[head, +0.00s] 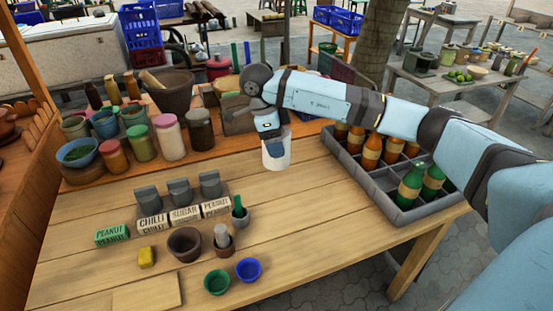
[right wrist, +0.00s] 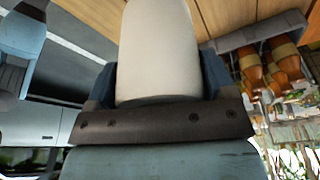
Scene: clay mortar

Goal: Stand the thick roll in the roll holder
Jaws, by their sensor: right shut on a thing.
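The thick white roll (head: 277,155) is in my right gripper (head: 272,141), above the far middle part of the wooden table. It looks upright, with the fingers at its upper part. In the right wrist view the pale roll (right wrist: 160,50) fills the middle, with a finger on each side of it. A brown round pot (head: 185,244) stands at the table's front and looks empty. Beside it a smaller brown cup (head: 223,250) holds a pale upright piece. I cannot tell for sure which one is the roll holder. My left gripper is not in view.
A grey crate (head: 352,165) of bottles stands right of the roll. Jars (head: 170,137) crowd the back left. The table's right front is clear.

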